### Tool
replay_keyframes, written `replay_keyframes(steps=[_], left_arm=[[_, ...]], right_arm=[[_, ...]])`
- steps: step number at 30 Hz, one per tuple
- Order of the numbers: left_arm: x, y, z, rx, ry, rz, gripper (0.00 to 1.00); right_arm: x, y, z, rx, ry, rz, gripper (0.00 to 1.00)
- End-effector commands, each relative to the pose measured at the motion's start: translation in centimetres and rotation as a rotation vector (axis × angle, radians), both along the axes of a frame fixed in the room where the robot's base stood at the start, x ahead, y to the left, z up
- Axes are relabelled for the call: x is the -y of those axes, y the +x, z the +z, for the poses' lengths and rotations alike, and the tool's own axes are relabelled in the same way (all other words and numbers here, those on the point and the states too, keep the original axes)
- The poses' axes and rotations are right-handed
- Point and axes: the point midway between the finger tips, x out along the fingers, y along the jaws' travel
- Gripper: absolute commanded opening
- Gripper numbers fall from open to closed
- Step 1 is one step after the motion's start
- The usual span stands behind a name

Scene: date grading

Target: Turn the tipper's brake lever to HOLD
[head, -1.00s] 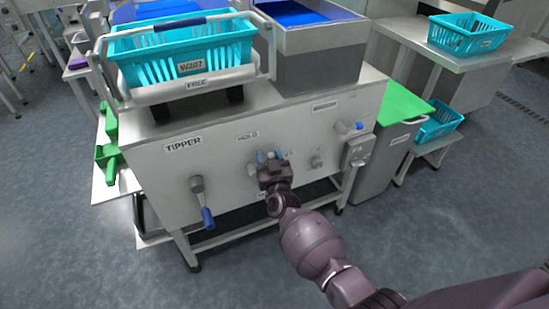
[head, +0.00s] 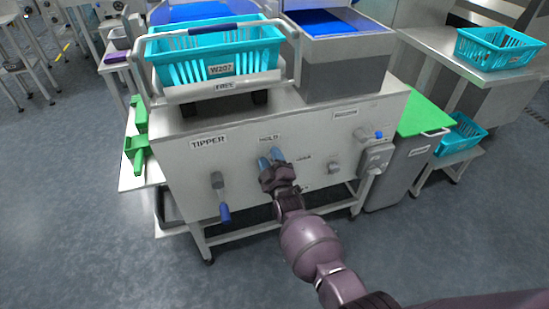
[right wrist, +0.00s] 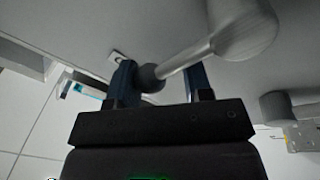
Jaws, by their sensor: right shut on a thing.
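The tipper (head: 180,165) is a grey cabinet with a TIPPER label on its sloping front panel. My right gripper (head: 272,158) is at this panel, just below the HOLD label (head: 269,138). In the right wrist view the brake lever (right wrist: 188,58) has a pale round hub, a metal shaft and a dark knob. My right gripper (right wrist: 160,72) has its blue fingers on either side of the knob end and is shut on it. In the head view the gripper mostly hides the lever. My left gripper is out of view.
A blue-handled crank (head: 222,198) hangs at the panel's left. A teal crate (head: 190,65) stands on top. A green-lidded bin (head: 405,165) stands at the right. Floor in front is clear.

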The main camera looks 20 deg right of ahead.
Motion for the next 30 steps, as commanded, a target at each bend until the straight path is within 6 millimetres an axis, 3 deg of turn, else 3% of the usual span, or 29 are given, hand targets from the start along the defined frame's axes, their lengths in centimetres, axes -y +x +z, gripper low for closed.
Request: replay_keyframes(steps=[1,24,25,30], left_arm=[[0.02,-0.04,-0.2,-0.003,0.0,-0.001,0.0],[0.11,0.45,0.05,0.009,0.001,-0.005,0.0],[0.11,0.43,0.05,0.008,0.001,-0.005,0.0],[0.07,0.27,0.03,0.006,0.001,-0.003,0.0]], right_arm=[[0.75,-0.41,-1.47,-0.026,-0.029,-0.011,0.04],[0.34,-0.4,-1.48,-0.022,-0.127,-0.012,0.05],[0.34,-0.4,-1.48,-0.022,-0.126,-0.012,0.52],[0.15,-0.36,-1.29,-0.018,-0.122,-0.01,0.77]])
